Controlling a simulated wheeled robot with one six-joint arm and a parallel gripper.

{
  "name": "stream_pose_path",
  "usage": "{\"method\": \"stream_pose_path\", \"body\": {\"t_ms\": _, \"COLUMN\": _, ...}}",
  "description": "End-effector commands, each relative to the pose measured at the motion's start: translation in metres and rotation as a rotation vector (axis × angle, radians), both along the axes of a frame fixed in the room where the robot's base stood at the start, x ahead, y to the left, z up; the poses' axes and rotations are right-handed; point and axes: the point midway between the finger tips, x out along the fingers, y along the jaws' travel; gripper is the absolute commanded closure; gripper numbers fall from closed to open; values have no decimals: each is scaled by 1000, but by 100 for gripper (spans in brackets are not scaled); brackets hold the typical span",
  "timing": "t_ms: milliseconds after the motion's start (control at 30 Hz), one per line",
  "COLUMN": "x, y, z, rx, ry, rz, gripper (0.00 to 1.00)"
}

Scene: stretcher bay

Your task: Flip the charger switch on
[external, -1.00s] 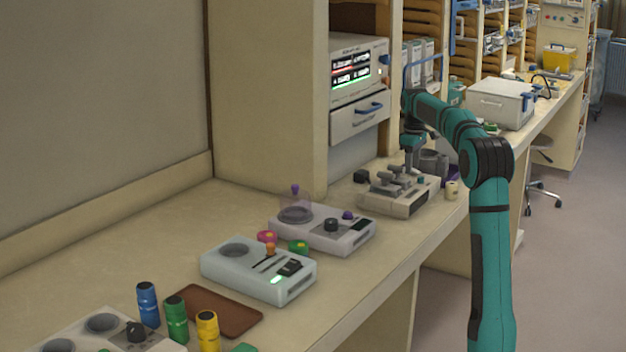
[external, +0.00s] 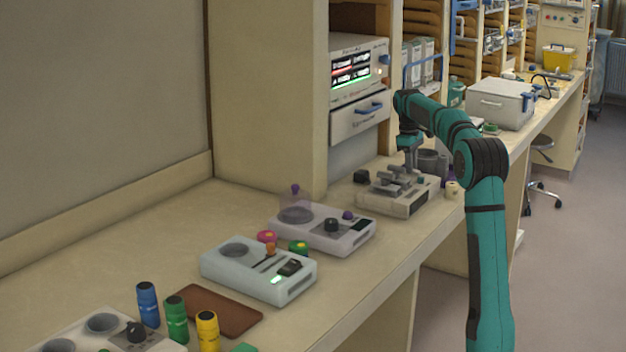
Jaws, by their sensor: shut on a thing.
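A beige unit (external: 408,207) with several grey raised parts on top sits on the bench below my arm's end. My gripper (external: 409,174) points down over the back of this unit and is shut on a small part there. The fingers and the held part are too small to make out, and I cannot tell whether it is the charger switch. I cannot tell from the picture which unit is the charger.
A grey unit with a black knob (external: 331,224) stands between the pale box and the beige unit. Blue (external: 147,304), green (external: 176,319) and yellow (external: 207,331) cylinders stand at the front near a brown mat (external: 240,318). The bench's left rear is clear.

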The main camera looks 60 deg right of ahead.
Motion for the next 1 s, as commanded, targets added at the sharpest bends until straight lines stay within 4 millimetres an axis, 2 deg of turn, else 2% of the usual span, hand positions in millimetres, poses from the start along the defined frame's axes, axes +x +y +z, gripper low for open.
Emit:
{"method": "stream_pose_path", "body": {"t_ms": 167, "x": 0, "y": 0, "z": 0, "rx": -1, "ry": -2, "rz": 0, "gripper": 100}}
{"method": "stream_pose_path", "body": {"t_ms": 200, "x": 0, "y": 0, "z": 0, "rx": -1, "ry": -2, "rz": 0, "gripper": 78}}
{"method": "stream_pose_path", "body": {"t_ms": 300, "x": 0, "y": 0, "z": 0, "rx": -1, "ry": -2, "rz": 0, "gripper": 58}}
{"method": "stream_pose_path", "body": {"t_ms": 867, "x": 0, "y": 0, "z": 0, "rx": -1, "ry": -2, "rz": 0, "gripper": 58}}
{"method": "stream_pose_path", "body": {"t_ms": 1000, "x": 1, "y": 0, "z": 6, "rx": -1, "ry": -2, "rz": 0, "gripper": 58}}
